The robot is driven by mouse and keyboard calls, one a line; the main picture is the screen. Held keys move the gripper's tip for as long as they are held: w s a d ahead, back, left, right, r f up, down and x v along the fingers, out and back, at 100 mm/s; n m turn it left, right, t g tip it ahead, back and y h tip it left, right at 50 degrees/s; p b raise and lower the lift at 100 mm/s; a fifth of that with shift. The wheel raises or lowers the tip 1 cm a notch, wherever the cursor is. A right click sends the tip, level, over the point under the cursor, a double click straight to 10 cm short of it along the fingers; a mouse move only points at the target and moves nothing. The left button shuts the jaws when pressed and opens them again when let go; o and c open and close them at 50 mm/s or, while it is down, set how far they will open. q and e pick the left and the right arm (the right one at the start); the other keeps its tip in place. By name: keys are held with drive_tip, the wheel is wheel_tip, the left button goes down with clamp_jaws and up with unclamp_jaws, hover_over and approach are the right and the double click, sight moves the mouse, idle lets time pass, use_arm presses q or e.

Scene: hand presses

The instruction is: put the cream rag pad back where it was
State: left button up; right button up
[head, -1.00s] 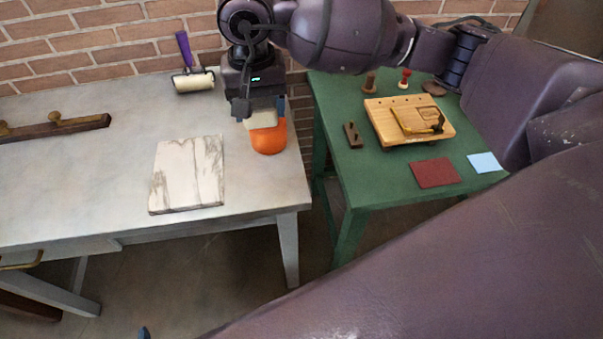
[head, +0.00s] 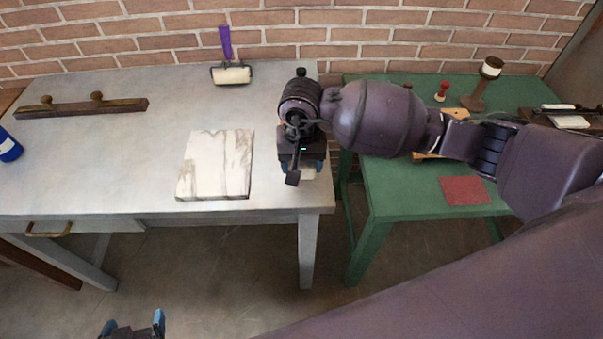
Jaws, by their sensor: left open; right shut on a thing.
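My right gripper (head: 301,168) is over the right end of the grey table, seen from above and behind. It is shut on the cream rag pad (head: 309,174), of which only a small pale part shows beneath the jaws. I cannot tell whether the pad touches the tabletop. My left gripper (head: 133,326) is at the bottom edge of the head view, open, with blue fingertips apart, in front of the table and away from the pad.
A white marbled slab (head: 215,165) lies left of my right gripper. A purple-handled roller (head: 231,73), a dark wooden bar (head: 80,107) and a blue cylinder (head: 8,147) are on the grey table (head: 130,165). A green table (head: 400,195) with a dark red square (head: 465,191) stands right.

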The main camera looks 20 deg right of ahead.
sight(301, 184)
drive_tip(key=shift+f, duration=2.4)
drive_tip(key=o, duration=0.9)
wheel_tip(301, 184, up, 12)
drive_tip(key=shift+r, duration=0.2)
drive_tip(key=shift+a+f, duration=0.1)
